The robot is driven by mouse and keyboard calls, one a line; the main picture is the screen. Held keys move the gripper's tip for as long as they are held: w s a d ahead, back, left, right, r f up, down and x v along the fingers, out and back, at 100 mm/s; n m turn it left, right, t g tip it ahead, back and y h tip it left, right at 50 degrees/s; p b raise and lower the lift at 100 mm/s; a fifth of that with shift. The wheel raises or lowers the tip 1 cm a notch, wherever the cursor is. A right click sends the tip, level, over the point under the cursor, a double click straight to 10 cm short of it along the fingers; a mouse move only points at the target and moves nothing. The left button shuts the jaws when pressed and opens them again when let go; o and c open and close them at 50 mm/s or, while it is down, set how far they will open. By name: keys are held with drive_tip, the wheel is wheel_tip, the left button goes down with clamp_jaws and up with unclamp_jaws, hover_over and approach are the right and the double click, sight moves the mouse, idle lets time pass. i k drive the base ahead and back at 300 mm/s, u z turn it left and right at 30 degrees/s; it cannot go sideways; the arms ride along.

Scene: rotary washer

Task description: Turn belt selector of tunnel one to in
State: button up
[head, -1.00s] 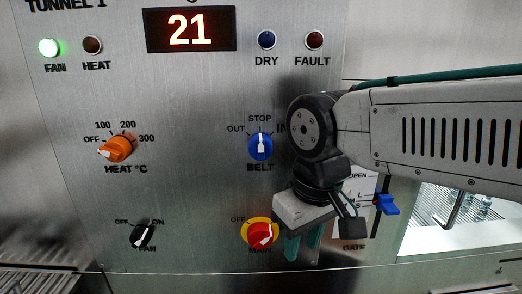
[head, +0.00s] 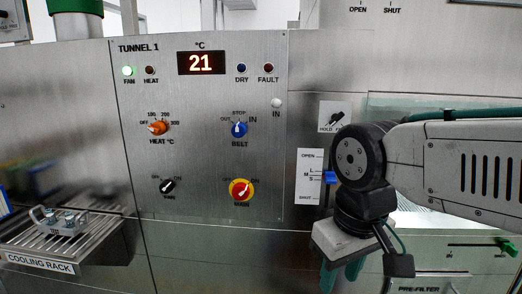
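The belt selector (head: 239,129) is a blue knob on the steel TUNNEL 1 panel (head: 215,195), labelled OUT, STOP and IN. Its white pointer stands about upright, toward STOP. My gripper (head: 341,277) hangs pointing down at the lower right, to the right of and below the panel. Its two green fingers show apart with nothing seen between them, and they are well away from the knob. The fingertips are near the lower edge of the picture.
The panel also has an orange heat knob (head: 158,128), a black fan knob (head: 167,187) and a red-yellow main switch (head: 241,190). A blue-handled gate slider (head: 329,177) is beside my arm. A cooling rack (head: 95,240) juts out at lower left.

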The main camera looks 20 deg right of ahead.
sight(239, 129)
drive_tip(key=z, duration=0.7)
drive_tip(key=i, duration=0.6)
drive_tip(key=z, duration=0.15)
